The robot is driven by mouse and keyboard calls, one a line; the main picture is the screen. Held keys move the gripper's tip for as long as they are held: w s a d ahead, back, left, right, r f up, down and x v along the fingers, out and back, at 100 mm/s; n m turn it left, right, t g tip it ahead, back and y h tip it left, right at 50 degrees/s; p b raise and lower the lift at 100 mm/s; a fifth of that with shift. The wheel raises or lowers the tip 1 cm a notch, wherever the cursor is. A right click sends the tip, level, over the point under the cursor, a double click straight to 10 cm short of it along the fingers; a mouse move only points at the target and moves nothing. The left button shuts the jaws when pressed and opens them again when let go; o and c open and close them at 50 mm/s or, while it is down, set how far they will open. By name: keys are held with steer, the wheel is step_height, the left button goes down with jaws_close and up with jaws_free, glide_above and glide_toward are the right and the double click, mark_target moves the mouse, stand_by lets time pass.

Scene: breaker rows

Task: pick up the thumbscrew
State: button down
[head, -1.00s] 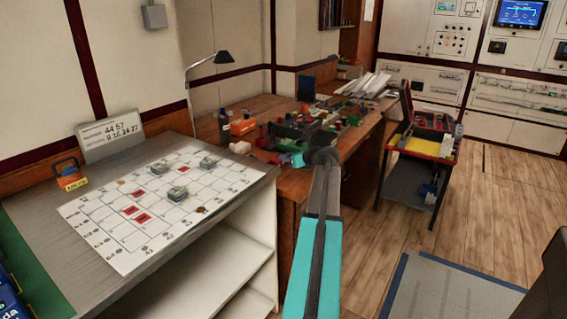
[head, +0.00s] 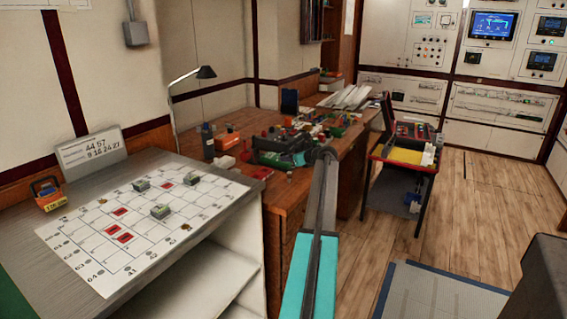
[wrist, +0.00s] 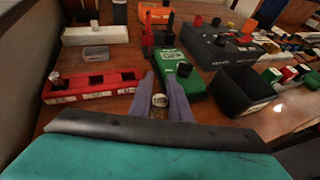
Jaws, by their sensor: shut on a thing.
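In the wrist view my gripper (wrist: 161,98) is shut, its two purple-grey fingers on either side of a small round piece. I take this piece to be the thumbscrew (wrist: 159,101). Its pale, marked top and a brownish part below show between the fingers; the rest is hidden. Below it is the wooden desk top; I cannot tell how high it is held. In the head view my turquoise arm reaches over the desk (head: 270,193), and the gripper and thumbscrew cannot be made out.
In the wrist view, a green box (wrist: 181,87) lies just beyond the fingers, a red three-slot tray (wrist: 92,86) left, and a black open bin (wrist: 239,90) right. A grey housing (wrist: 222,45) stands behind. In the head view, a tool cart (head: 404,150) stands right of the desk.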

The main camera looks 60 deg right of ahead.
steer(key=shift+d, duration=1.4)
steer(key=shift+a, duration=0.1)
